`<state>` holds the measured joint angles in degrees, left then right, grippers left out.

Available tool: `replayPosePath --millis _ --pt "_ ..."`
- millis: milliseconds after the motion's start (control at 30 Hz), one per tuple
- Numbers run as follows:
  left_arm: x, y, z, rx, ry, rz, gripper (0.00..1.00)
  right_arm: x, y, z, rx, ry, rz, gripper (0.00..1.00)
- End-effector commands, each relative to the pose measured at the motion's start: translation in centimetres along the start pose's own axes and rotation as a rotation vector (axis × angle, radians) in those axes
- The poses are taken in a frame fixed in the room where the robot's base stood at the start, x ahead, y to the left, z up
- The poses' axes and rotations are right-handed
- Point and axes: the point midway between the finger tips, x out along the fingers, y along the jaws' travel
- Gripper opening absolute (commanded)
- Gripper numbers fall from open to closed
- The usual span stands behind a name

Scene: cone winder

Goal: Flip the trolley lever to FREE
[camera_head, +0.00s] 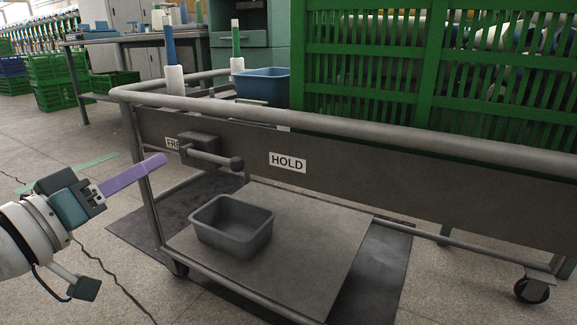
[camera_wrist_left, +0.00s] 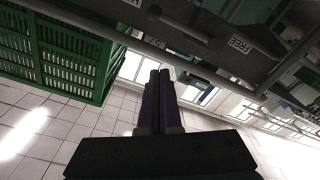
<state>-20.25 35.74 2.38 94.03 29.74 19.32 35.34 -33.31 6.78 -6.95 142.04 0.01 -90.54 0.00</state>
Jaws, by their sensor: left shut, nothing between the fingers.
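The trolley lever (camera_head: 212,157) is a grey bar with a round knob on a block fixed to the trolley's dark side panel. Its knob end points right, towards the HOLD label (camera_head: 288,162). The FREE label (camera_head: 173,144) is at the lever's left, partly hidden by the block. In the left wrist view the lever (camera_wrist_left: 180,25) shows at the top, with the FREE label (camera_wrist_left: 239,45) beside it. My left gripper (camera_head: 163,159) has its purple fingers together, empty, left of the lever and apart from it. The closed fingertips also show in the wrist view (camera_wrist_left: 160,73). My right gripper is not in view.
The trolley's top rail (camera_head: 330,122) runs above the panel. A grey bin (camera_head: 233,242) stands on the lower shelf (camera_head: 310,235). Green crates (camera_head: 365,62) and a blue bin (camera_head: 262,84) are behind the rail. Open floor lies at the left.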

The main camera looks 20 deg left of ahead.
Motion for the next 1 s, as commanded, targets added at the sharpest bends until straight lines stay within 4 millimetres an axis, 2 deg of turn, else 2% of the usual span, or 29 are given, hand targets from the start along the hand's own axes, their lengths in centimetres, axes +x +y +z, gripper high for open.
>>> replayPosePath --millis 267,433,933,1000 --pt "0.0 0.1 -0.1 0.001 0.001 0.001 0.00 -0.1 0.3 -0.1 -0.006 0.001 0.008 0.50" --pt "1.1 0.0 0.1 0.001 0.003 0.002 0.00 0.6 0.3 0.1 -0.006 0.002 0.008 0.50" --pt "10.1 -0.1 0.2 0.002 0.005 0.003 0.00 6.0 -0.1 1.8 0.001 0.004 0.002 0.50" --pt "10.3 -0.2 1.7 -0.002 0.000 0.001 0.00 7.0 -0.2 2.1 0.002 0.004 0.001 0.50"
